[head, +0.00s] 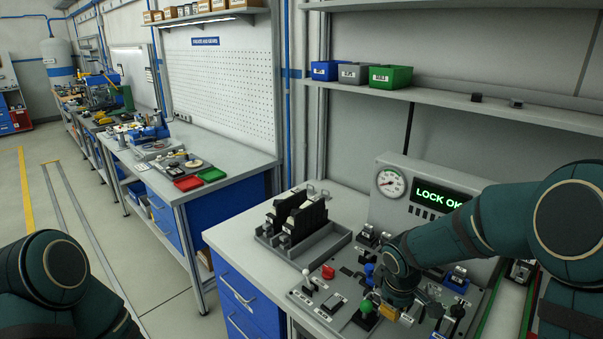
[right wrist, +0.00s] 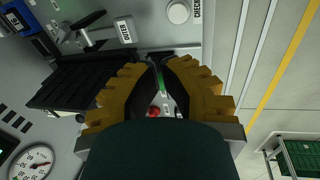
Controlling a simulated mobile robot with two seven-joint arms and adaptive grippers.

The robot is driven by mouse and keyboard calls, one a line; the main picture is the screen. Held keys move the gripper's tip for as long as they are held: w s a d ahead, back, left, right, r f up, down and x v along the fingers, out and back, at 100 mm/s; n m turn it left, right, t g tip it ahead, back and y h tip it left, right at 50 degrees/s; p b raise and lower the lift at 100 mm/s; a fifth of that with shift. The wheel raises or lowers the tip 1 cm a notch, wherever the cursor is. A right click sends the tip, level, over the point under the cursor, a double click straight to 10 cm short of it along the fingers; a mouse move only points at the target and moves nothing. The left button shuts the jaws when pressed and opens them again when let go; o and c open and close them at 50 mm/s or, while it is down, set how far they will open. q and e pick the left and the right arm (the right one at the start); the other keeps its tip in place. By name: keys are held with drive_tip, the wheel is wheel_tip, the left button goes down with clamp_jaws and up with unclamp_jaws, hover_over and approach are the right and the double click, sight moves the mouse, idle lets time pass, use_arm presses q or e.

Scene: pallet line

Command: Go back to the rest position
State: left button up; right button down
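My right arm reaches in from the right in the head view. Its gripper (head: 386,312) points down over the bench's control panel (head: 325,309), close to a green knob (head: 367,306). In the right wrist view the gripper's (right wrist: 162,62) yellow-brown fingers with black pads stand a narrow gap apart. Nothing is held between them; a red round thing and a green line show through the gap. Whether the fingers touch any control is hidden. Of my left arm only dark green links show at the lower left of the head view; its gripper is out of frame.
A console with a gauge and "LOCK OK" display (head: 441,196) stands behind the panel. A grey tray (head: 330,248) with upright black parts sits left of the arm. A shelf (head: 465,101) with small bins hangs above. The aisle floor (head: 165,262) at left is clear.

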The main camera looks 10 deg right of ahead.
drive_tip(key=s+a+f+m+y, duration=0.2)
drive_tip(key=s+a+f+m, duration=0.3)
drive_tip(key=f, duration=0.5)
drive_tip(key=s+a+f+m+y+b, duration=0.1)
drive_tip(key=s+a+f+m+y, duration=0.2)
drive_tip(key=s+a+f, duration=0.7)
drive_tip(key=shift+a+f+m, duration=0.55)
drive_tip(key=shift+a+m, duration=0.1)
drive_tip(key=shift+m, duration=0.25)
